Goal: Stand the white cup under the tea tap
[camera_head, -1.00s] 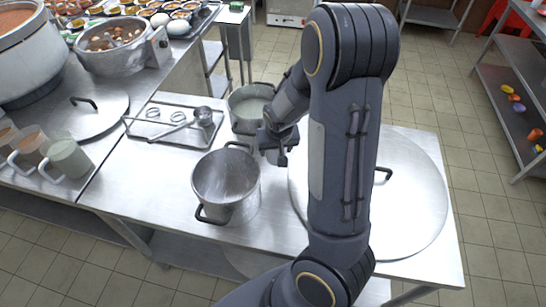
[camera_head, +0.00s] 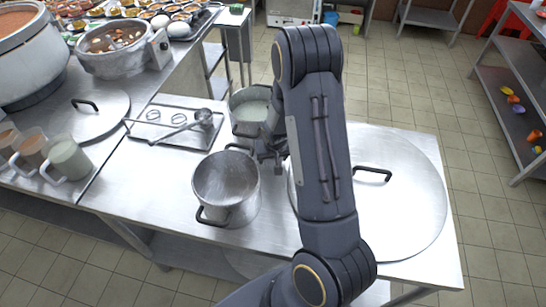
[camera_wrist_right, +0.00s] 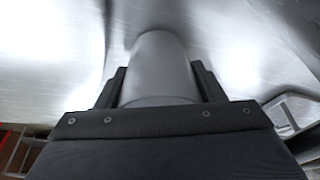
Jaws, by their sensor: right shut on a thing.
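My right arm crosses the middle of the head view. Its gripper (camera_head: 270,155) is over the steel table between the open pot and the large lid, mostly hidden by the arm. In the right wrist view my right gripper (camera_wrist_right: 160,88) is shut on a smooth pale grey-white cylinder, which looks like the white cup (camera_wrist_right: 158,62). Its lower part is hidden behind the gripper body. I cannot make out the cup in the head view. I see no tea tap in these frames. My left gripper is not in view.
An open steel pot (camera_head: 227,188) and a pot of pale liquid (camera_head: 250,108) stand close to the gripper. A large lid (camera_head: 405,205) covers the table's right side. A rack with a ladle (camera_head: 165,128) lies behind left. Filled mugs (camera_head: 68,158) stand at left.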

